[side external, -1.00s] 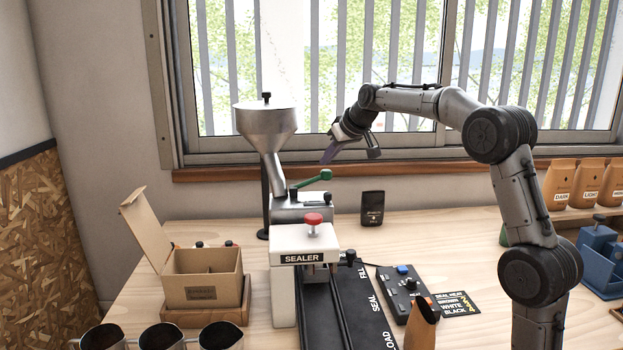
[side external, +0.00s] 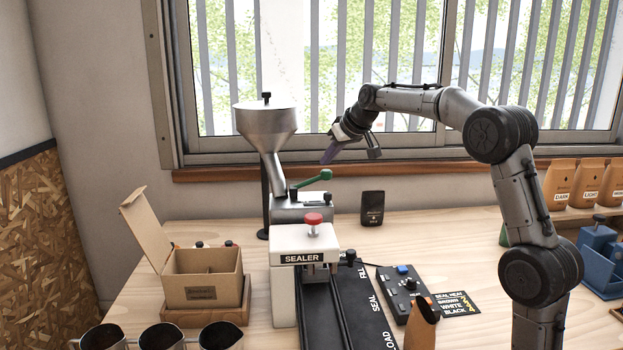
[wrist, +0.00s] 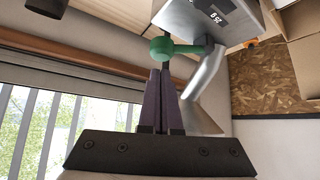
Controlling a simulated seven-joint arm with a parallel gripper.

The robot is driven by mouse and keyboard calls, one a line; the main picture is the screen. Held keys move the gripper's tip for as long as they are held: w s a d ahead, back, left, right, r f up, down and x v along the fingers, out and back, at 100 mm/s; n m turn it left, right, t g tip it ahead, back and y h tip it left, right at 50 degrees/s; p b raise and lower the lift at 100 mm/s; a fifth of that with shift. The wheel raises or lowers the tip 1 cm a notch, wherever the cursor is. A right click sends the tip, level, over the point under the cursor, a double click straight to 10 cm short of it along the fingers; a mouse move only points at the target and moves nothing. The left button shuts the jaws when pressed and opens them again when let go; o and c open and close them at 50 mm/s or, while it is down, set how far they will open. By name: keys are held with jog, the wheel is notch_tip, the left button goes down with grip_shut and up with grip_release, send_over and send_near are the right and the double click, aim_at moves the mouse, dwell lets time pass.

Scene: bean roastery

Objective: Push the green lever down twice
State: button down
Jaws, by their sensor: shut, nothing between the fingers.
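The green lever (side external: 312,181) juts to the right from the metal dispenser (side external: 300,210) below the steel hopper (side external: 266,122). Its ball end is raised above its pivot. My gripper (side external: 325,162) is just above the ball end in the side view, with purple fingers pointing down and left. In the wrist view the two fingers (wrist: 162,72) are together and empty, and the green ball (wrist: 161,48) shows right beyond their tips. A small gap shows between fingertips and ball in the side view; I cannot tell exactly how wide it is.
The white sealer (side external: 302,243) with a red knob stands in front of the dispenser, beside a black track (side external: 345,315). A control box (side external: 404,290) lies to the right. An open carton (side external: 200,270) is at left. The window (side external: 400,60) is close behind my gripper.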

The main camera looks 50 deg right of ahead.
aim_at(329, 173)
jog(key=shift+s, duration=0.3)
jog(key=shift+f, duration=0.25)
jog(key=shift+f, duration=0.3)
jog(key=shift+f, duration=0.25)
jog(key=shift+a+f, duration=0.1)
jog(key=shift+f, duration=1.3)
jog(key=shift+r, duration=3.15)
